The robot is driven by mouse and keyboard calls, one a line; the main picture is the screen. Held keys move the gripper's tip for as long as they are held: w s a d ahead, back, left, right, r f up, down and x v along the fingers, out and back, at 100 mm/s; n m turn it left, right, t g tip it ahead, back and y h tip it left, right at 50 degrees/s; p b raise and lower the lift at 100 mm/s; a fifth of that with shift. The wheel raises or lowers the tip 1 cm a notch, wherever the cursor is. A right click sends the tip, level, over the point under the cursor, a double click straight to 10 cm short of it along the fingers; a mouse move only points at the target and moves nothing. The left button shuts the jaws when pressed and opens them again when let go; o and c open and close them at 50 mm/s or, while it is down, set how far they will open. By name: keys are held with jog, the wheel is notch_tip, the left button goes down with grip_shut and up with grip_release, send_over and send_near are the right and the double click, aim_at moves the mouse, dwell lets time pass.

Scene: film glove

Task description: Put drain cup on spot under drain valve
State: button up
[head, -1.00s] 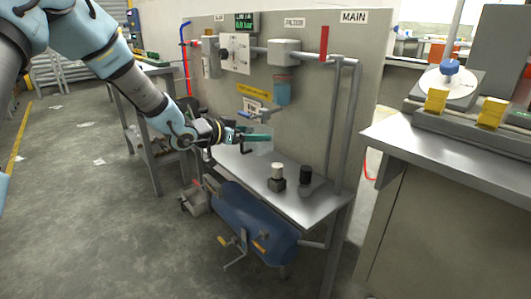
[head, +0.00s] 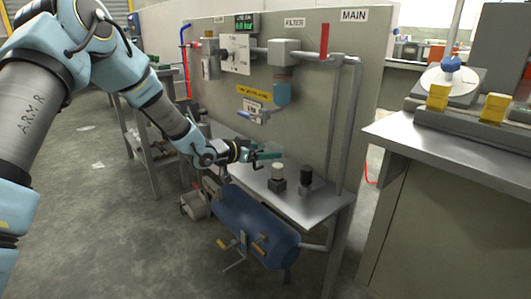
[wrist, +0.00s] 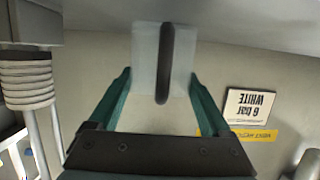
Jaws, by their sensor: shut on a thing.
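The drain cup (wrist: 147,65) is a translucent pale cup with a dark upright bar, probably its handle, seen in the wrist view. My gripper (wrist: 161,78) has its green fingers on either side of the cup and is shut on it. In the head view my gripper (head: 268,155) is low over the steel shelf (head: 319,202), left of two small blocks. The cup is hard to make out there. The filter bowl (head: 282,93) hangs on the panel above, with a blue lever (head: 265,119) below left. I cannot make out the spot on the shelf.
A block with a pale top (head: 278,180) and a block with a black top (head: 306,182) stand on the shelf right of my gripper. A blue tank (head: 245,222) is under the shelf. The upright panel (head: 225,75) stands behind. The shelf's front right is clear.

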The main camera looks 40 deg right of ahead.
jog(key=shift+f, duration=0.2)
jog(key=o, duration=1.2)
jog(key=shift+r, duration=0.1)
jog(key=shift+r, duration=0.2)
jog(key=p+v, duration=0.1)
jog(key=v, duration=1.1)
jog(key=shift+f, duration=0.1)
